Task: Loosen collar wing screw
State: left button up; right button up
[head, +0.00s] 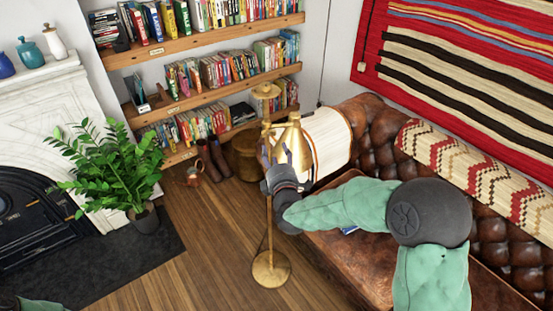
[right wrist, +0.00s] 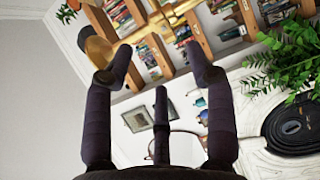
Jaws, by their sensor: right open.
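A brass floor lamp stands on the wood floor, with a round base (head: 270,268), a thin upright pole (head: 269,222) and a brass shade (head: 293,143). My right gripper (head: 272,157) is at the upper pole, close below and left of the shade. In the right wrist view its dark fingers (right wrist: 157,55) are spread apart with nothing between them. Brass lamp parts (right wrist: 172,18) show beyond the fingertips, with a rounded brass piece (right wrist: 100,52) at the left. I cannot make out the collar wing screw in either view. My left gripper is out of view.
A brown leather sofa (head: 345,262) is right of the lamp, under my right arm. Bookshelves (head: 210,88) stand behind. A potted plant (head: 112,172) and white fireplace (head: 60,110) are at the left. Wood floor (head: 190,255) is clear left of the lamp.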

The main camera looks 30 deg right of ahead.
jog(key=shift+v, duration=1)
jog(key=shift+f, duration=0.1)
jog(key=s+a+f+m+g+y, duration=0.2)
jog(key=a+f+m+g+y, duration=0.3)
jog(key=f, duration=0.8)
jog(key=s+a+f+m+g+y, duration=0.1)
jog(key=a+f+m+g+y, duration=0.1)
jog(key=a+f, duration=0.8)
jog(key=s+a+f+m+g+y, duration=0.1)
jog(key=s+a+f+m+g, duration=0.3)
jog(key=s+f, duration=0.5)
jog(key=s+a+f+m+g+y, duration=0.2)
jog(key=s+a+f+m+g, duration=0.3)
jog(key=s+f, duration=0.4)
jog(key=shift+s+a+f, duration=0.15)
jog(key=shift+s+a, duration=0.15)
jog(key=shift+s, duration=0.75)
